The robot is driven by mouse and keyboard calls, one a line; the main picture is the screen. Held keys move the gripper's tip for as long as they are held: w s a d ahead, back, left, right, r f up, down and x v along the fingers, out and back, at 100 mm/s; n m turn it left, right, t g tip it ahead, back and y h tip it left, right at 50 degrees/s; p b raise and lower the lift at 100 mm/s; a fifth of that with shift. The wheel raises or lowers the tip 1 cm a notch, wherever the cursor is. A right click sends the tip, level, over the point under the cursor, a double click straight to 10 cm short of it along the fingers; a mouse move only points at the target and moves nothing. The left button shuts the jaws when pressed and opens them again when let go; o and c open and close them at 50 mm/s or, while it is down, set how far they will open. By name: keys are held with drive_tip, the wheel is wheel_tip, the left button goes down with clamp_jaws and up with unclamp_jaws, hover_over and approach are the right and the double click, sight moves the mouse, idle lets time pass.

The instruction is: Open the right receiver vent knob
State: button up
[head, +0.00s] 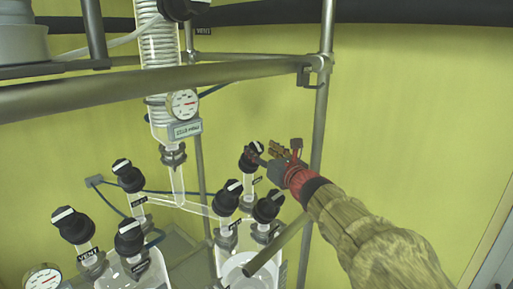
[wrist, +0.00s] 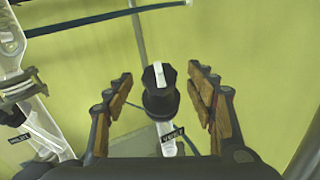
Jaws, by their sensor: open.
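The vent knob (wrist: 160,98) is black with a white bar on top and sits on a clear glass stem. A tag reading VENT (wrist: 172,134) hangs just below it. In the wrist view the white bar points roughly up and down the picture. In the head view this knob (head: 250,160) is at the centre right, partly overlapped by a finger. My gripper (wrist: 160,73) is open, with one finger on each side of the knob and a visible gap on both sides. In the head view my gripper (head: 272,154) reaches in from the right.
Several similar black knobs stand close by, including one (head: 228,196) just below and one (head: 268,207) at lower right. A metal frame post (head: 322,100) rises beside my arm. A glass condenser (head: 160,60) with a gauge (head: 183,104) hangs at upper left.

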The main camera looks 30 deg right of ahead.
sight(258, 147)
drive_tip(key=shift+w, duration=1.85)
drive_tip(key=shift+c, duration=0.4)
drive_tip(key=c, duration=1.1)
drive_tip(key=shift+d, duration=0.1)
drive_tip(key=n+y+p, duration=0.1)
drive_tip(key=n+y, duration=0.1)
drive_tip(key=shift+d+n+y, duration=0.1)
drive_tip(key=shift+n+y, duration=0.2)
drive_tip(key=shift+n+g+y+p, duration=0.65)
drive_tip(key=shift+n+g+y, duration=0.05)
drive_tip(key=shift+n+y, duration=2.1)
drive_tip(key=shift+a+n, duration=0.2)
drive_tip(key=shift+n, duration=0.1)
